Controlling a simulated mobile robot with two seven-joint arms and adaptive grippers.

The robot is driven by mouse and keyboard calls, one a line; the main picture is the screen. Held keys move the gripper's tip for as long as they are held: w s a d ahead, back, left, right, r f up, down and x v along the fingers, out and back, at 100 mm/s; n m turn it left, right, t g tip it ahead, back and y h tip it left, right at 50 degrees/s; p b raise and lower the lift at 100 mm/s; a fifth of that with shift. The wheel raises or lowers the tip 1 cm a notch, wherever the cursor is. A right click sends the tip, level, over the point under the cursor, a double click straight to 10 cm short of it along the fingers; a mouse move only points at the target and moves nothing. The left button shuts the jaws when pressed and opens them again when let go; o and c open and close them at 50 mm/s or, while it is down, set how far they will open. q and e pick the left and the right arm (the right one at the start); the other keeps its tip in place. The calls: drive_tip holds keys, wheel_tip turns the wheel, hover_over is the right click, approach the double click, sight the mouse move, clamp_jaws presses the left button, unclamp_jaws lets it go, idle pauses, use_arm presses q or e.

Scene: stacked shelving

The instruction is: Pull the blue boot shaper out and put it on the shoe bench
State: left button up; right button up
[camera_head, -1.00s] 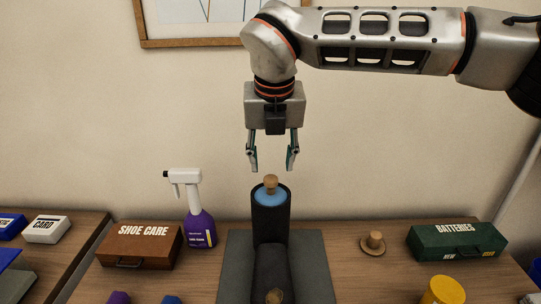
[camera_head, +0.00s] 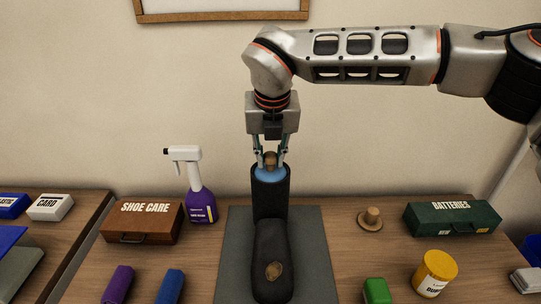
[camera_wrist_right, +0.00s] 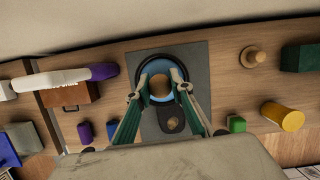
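The blue boot shaper (camera_head: 270,174) sits inside the upright shaft of a dark boot (camera_head: 271,240). Only its blue top and brown wooden knob (camera_head: 270,159) show; the rest is hidden in the boot. My right gripper (camera_head: 270,164) points down over the shaft with one finger on each side of the knob. In the right wrist view the knob (camera_wrist_right: 161,87) lies between the spread fingers (camera_wrist_right: 163,98), with gaps visible. The boot stands on a grey mat (camera_head: 312,270) on a wooden top (camera_head: 345,245), which may be the shoe bench. My left gripper is out of view.
A shoe care box (camera_head: 143,222) and purple spray bottle (camera_head: 199,203) stand left. A wooden knobbed piece (camera_head: 370,219), green batteries box (camera_head: 452,218) and yellow tin (camera_head: 435,273) stand right. Purple, blue (camera_head: 171,286) and green (camera_head: 377,291) items lie in front.

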clamp_jaws()
drive_tip(key=shift+r, duration=0.65)
idle(0.4)
drive_tip(key=shift+r, duration=0.15)
drive_tip(key=shift+r+p, duration=2)
drive_tip(key=shift+r, duration=1.95)
wheel_tip(320, 180, up, 8)
drive_tip(key=shift+f, duration=0.15)
